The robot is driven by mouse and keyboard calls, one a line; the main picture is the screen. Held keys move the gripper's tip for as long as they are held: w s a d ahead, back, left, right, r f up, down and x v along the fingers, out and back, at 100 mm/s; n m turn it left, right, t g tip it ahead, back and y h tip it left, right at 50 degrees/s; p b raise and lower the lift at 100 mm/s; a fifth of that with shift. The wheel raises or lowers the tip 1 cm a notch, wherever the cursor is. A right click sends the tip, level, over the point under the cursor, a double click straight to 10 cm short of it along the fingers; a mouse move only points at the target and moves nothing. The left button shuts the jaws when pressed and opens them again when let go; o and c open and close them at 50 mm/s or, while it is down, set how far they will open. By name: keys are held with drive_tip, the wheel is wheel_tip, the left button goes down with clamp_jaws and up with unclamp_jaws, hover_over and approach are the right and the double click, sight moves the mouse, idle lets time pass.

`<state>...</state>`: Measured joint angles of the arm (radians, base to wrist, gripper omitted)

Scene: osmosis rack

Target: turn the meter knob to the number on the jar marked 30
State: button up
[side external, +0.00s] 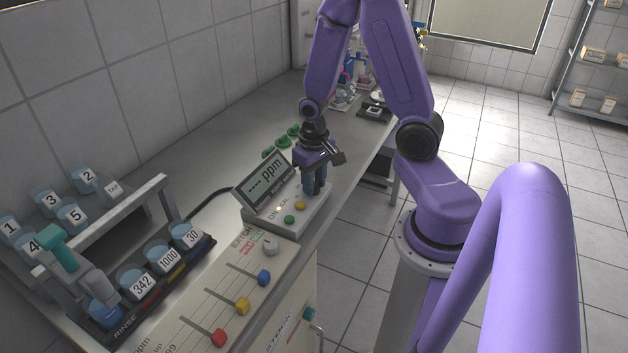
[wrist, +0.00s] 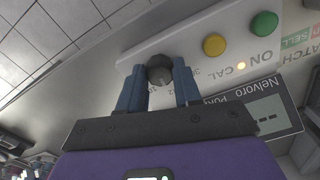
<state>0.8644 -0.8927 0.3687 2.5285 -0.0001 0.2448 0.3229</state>
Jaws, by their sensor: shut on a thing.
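The meter (side external: 283,211) stands on the bench with its tilted display (side external: 266,183) reading dashes and "ppm". Its dark knob (wrist: 159,69) sits between the two blue fingers of my gripper (wrist: 160,85) in the wrist view. My gripper (side external: 315,187) points down over the meter's right end and is shut on the knob, which it hides in the side view. Printed numbers by the knob are partly covered by the fingers. The jar marked 30 (side external: 187,236) stands in the rack at the left, at the right end of its front row.
Jars marked 342 (side external: 136,281) and 1000 (side external: 165,259) stand beside the 30 jar. A panel with red, yellow and blue sliders (side external: 242,305) lies in front of the meter. Yellow (wrist: 214,44) and green (wrist: 264,24) buttons are close to the knob.

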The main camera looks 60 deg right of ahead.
drive_tip(key=n, duration=0.5)
drive_tip(key=shift+n, duration=0.3)
drive_tip(key=n, duration=0.5)
drive_tip(key=shift+n, duration=0.4)
drive_tip(key=o, duration=1)
drive_tip(key=shift+o, duration=0.2)
wheel_tip(320, 180, up, 17)
drive_tip(key=shift+r, duration=0.2)
